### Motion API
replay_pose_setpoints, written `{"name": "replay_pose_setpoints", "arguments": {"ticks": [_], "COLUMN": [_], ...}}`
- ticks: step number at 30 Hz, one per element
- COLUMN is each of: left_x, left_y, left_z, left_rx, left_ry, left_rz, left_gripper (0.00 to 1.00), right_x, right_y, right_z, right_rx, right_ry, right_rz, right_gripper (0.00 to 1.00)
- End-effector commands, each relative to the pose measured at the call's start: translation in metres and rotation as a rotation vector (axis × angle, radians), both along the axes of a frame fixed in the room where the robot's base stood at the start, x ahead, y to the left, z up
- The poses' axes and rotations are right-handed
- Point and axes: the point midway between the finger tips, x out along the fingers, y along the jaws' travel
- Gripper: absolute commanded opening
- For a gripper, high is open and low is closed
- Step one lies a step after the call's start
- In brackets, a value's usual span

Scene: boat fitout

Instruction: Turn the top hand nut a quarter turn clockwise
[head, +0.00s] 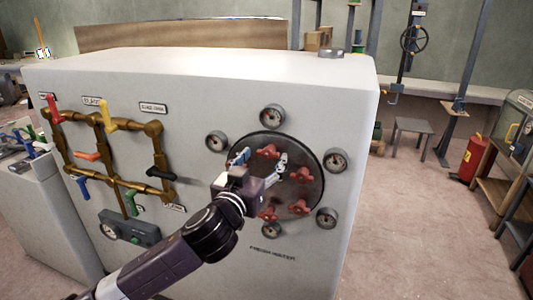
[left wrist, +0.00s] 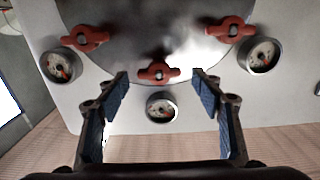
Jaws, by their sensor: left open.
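The top hand nut (head: 267,151) is a red winged knob near the upper rim of a dark round plate (head: 314,165) on the white console. In the left wrist view, which looks upside down, it is the middle red nut (left wrist: 158,72). My left gripper (head: 262,160) is open in front of the plate. In the left wrist view the two blue-padded fingers (left wrist: 161,95) stand apart, one to each side of the nut's line. The nut looks beyond the fingertips, with no contact visible. My right gripper is out of view.
Other red nuts (head: 301,174) sit around the plate, with several gauges (head: 272,116) around it on the panel. Brass pipes with coloured levers (head: 107,118) are on the left. A red extinguisher (head: 474,157) stands far right, beyond open floor.

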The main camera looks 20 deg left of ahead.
Motion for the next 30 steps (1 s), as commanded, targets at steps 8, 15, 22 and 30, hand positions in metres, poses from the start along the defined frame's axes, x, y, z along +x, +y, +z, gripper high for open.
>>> {"name": "replay_pose_setpoints", "arguments": {"ticks": [8,15,22,30], "left_x": [0.019,0.020,0.020,0.020], "left_y": [-0.001,-0.001,-0.001,-0.001], "left_z": [0.000,0.000,0.000,0.000], "left_rx": [0.000,0.000,0.000,0.002], "left_ry": [-0.001,0.000,0.000,0.000], "left_rz": [-0.001,-0.001,-0.001,-0.001], "left_gripper": [0.61,0.61,0.37,0.19], "right_x": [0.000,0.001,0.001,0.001], "right_y": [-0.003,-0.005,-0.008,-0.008], "right_z": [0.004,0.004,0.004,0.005], "right_rx": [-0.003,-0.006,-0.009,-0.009], "right_ry": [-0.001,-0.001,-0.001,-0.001], "right_rz": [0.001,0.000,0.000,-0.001], "right_gripper": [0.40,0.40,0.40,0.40]}}
